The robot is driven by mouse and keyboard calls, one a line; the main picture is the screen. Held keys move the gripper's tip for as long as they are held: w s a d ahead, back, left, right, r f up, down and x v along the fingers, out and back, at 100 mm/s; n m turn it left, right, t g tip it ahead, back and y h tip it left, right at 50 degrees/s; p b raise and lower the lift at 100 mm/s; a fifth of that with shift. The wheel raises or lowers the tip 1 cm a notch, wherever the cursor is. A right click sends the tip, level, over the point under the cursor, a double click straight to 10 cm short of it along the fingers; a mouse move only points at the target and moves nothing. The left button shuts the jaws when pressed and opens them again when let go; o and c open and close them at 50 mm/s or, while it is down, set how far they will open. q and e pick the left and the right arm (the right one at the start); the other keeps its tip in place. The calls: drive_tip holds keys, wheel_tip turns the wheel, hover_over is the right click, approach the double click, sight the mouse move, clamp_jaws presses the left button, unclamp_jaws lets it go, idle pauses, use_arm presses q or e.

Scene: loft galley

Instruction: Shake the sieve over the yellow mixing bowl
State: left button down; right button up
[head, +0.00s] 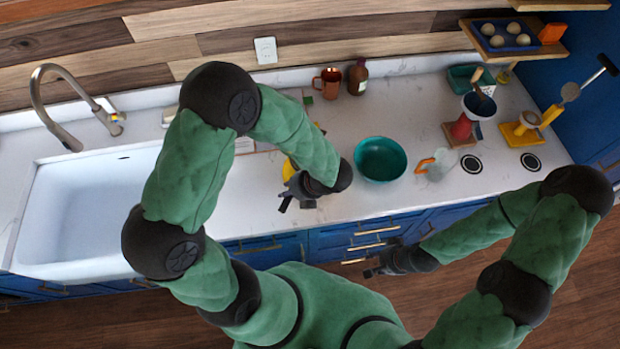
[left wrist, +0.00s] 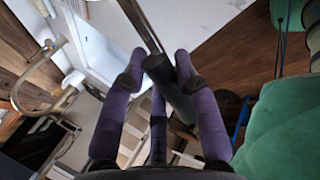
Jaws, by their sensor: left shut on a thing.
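My left gripper (head: 297,195) is over the counter's front edge, and its own forearm covers part of the view. In the left wrist view its purple fingers (left wrist: 160,75) are closed around a dark cylindrical handle (left wrist: 170,90) with a thin rod running up from it. This looks like the sieve's handle; the mesh part is not visible. A bit of yellow (head: 289,168), perhaps the yellow mixing bowl, shows behind my left forearm, mostly hidden. My right gripper (head: 372,267) hangs low in front of the drawers, away from the counter top; its fingers are too small to read.
A teal bowl (head: 380,170) stands right of my left gripper, with a clear cup with an orange handle (head: 436,165) beyond it. A brown mug (head: 328,82) and a bottle (head: 357,78) stand at the back. The sink (head: 85,210) is at left.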

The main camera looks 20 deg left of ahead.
use_arm(q)
wheel_tip(320, 180, down, 6)
drive_tip(key=b, duration=0.3)
drive_tip(key=shift+r, duration=0.25)
drive_tip(key=shift+p, duration=1.65)
idle(0.4)
